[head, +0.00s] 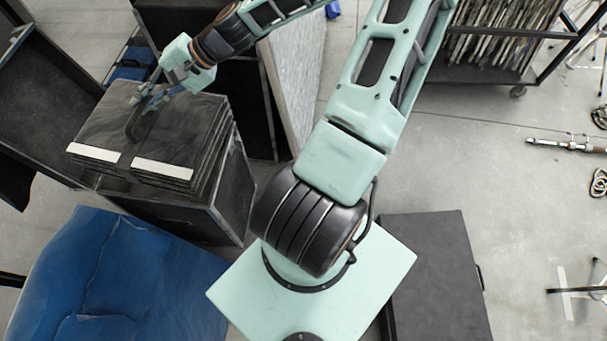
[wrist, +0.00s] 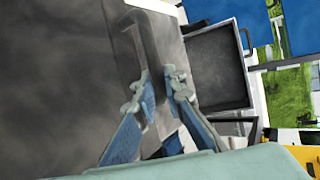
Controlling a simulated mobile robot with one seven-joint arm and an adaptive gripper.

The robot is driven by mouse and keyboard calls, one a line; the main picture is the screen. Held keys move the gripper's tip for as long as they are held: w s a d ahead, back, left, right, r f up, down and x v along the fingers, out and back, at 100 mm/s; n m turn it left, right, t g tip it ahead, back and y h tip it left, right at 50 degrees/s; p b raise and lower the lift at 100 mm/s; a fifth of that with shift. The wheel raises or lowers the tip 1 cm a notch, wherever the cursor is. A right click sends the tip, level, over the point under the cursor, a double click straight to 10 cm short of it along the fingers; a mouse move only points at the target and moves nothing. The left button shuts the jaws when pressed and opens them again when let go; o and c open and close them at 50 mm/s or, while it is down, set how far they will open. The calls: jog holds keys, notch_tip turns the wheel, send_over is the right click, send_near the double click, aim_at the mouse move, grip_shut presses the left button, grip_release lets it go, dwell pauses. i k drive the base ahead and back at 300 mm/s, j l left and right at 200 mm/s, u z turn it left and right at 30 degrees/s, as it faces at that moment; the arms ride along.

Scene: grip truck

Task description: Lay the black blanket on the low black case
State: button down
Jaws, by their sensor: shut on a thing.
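Black blankets lie folded in a stack of two halves with white end strips; the top black blanket (head: 185,130) is at the left in the head view. It also fills the left of the wrist view (wrist: 60,80). My gripper (head: 143,100) is at the top of the stack, shut on a dark curved loop or fold standing up from the blanket. In the wrist view my fingertips (wrist: 160,88) close around the loop's near end. A low black case (head: 435,270) lies flat on the floor at the lower right, its top bare, its left part hidden by my base.
The stack rests on a taller black case (head: 228,190). A blue padded cover (head: 120,285) lies in front of it. A pale upright panel (head: 295,75) stands behind my arm. A wheeled rack (head: 485,75) stands at the back. Grey floor is open at right, with stands and cables at the edge.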

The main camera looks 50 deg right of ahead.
aim_at(435, 282)
jog(key=j+z, duration=0.1)
jog(key=z, duration=0.3)
jog(key=k+j+z, duration=0.1)
jog(key=z, duration=0.35)
jog(key=k+z, duration=0.15)
jog(key=z, duration=0.25)
jog(key=k+z, duration=0.1)
jog(key=z, duration=0.3)
jog(key=k+z, duration=0.1)
jog(key=z, duration=0.35)
jog(key=l+z, duration=0.1)
jog(key=z, duration=0.3)
jog(key=k+l+z, duration=0.1)
jog(key=z, duration=0.35)
jog(key=l+z, duration=0.1)
jog(key=z, duration=0.3)
